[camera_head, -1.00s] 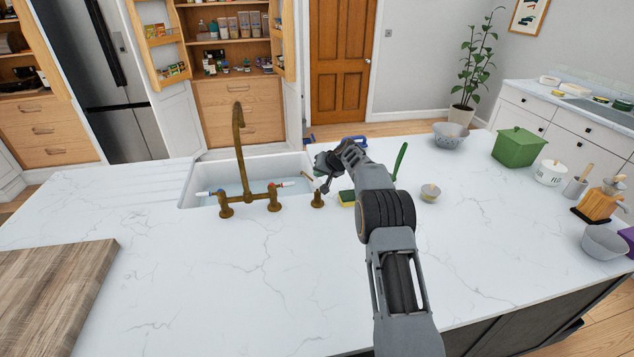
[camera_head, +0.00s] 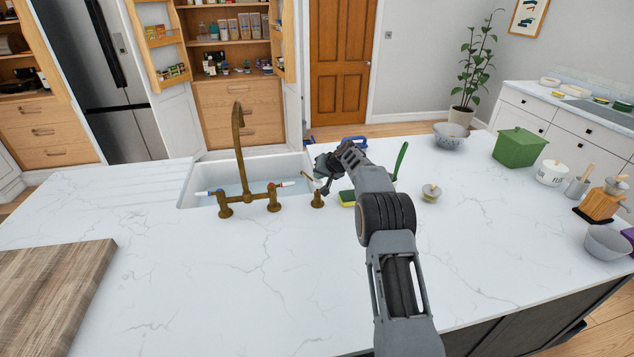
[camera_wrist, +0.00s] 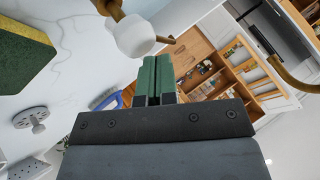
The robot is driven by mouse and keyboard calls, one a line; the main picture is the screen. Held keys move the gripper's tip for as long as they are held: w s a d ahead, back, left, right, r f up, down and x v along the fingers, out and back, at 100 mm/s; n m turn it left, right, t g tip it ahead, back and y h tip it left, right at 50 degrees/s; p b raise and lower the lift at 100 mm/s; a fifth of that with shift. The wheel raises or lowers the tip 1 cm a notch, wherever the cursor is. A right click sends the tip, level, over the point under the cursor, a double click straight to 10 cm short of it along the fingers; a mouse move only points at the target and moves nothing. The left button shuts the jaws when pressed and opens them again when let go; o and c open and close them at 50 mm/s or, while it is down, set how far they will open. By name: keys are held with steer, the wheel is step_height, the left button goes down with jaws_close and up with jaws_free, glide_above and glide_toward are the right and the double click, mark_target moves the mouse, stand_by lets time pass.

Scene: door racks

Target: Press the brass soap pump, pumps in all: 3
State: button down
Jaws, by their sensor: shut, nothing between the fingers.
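The brass soap pump (camera_head: 317,199) stands upright on the white counter at the sink's right front corner, right of the brass tap. In the head view, my gripper (camera_head: 322,184) is at the pump's top, and the wrist partly hides it. In the wrist view, a brass stem and spout with a white cap (camera_wrist: 134,36) show just beyond the fingertips. My gripper also shows there, its green fingers (camera_wrist: 157,66) shut together and empty. I cannot tell whether the fingers touch the pump or whether its head is pressed down.
The brass tap (camera_head: 240,150) with its two handles stands left of the pump, over the sink (camera_head: 190,190). A wooden board (camera_head: 50,290) lies front left. The counter front is clear.

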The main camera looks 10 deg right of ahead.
steer(key=shift+f+b, duration=0.75)
steer(key=shift+f, duration=0.2)
stand_by(0.6)
steer(key=shift+r, duration=0.15)
steer(key=shift+r+p, duration=0.75)
steer(key=shift+r, duration=0.45)
steer(key=shift+r, duration=0.15)
steer(key=shift+r+p, duration=1.6)
steer(key=shift+r, duration=0.8)
stand_by(0.4)
step_height(320, 180, up, 4)
steer(key=shift+f, duration=0.1)
